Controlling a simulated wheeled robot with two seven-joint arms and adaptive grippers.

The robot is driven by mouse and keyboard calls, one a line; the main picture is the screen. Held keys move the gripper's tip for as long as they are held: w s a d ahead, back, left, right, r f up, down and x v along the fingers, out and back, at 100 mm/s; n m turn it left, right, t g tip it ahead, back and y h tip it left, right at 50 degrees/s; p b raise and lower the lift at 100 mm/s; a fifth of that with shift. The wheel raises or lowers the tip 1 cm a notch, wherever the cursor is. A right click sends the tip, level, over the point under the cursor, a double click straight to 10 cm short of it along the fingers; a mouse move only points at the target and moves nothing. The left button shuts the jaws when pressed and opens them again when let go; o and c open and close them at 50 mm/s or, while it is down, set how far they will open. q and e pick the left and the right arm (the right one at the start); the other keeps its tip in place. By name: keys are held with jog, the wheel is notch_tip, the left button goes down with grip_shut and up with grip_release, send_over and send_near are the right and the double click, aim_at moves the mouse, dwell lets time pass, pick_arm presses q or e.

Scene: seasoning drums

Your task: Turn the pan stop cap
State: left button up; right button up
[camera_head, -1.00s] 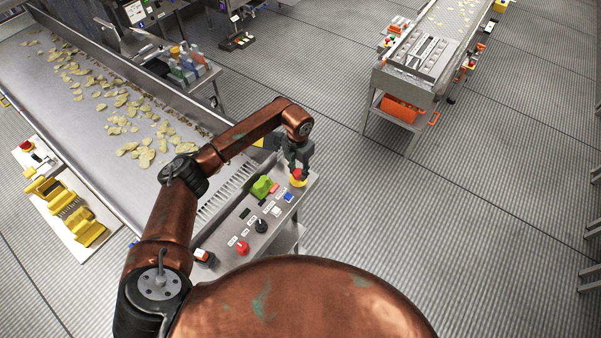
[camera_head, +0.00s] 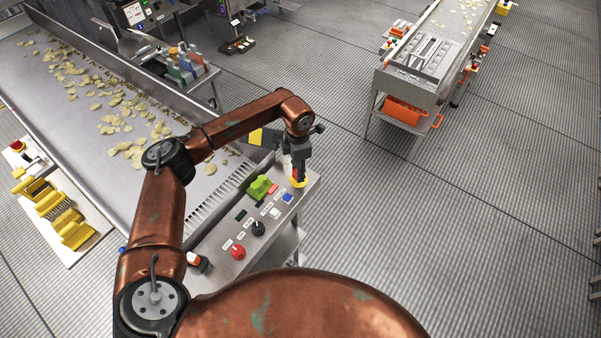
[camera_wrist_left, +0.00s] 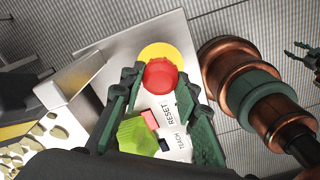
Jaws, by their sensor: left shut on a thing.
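The stop cap is a red round knob (camera_wrist_left: 160,76) on a yellow disc (camera_wrist_left: 176,54) at the panel's far corner. In the head view the yellow base (camera_head: 299,183) shows under my left gripper (camera_head: 298,170), and most of the red cap is hidden. In the left wrist view the cap sits between the fingertips of my left gripper (camera_wrist_left: 160,82), which is shut on it. Whether the cap is rotated cannot be told. At the right edge of the wrist view, small dark claw-like parts (camera_wrist_left: 303,56) may be my right gripper.
The steel panel (camera_head: 216,262) also bears a green knob (camera_head: 260,188), a blue button (camera_head: 287,198), a black knob (camera_head: 258,228) and a red knob (camera_head: 238,252). The chip-covered pan (camera_head: 60,125) lies left. Open floor (camera_head: 400,220) lies right.

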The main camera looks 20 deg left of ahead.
pick_arm(q)
jog(key=shift+s+d, duration=0.15)
jog(key=o, duration=1.1)
jog(key=shift+o, duration=0.3)
notch_tip(320, 180, up, 12)
dwell(0.3)
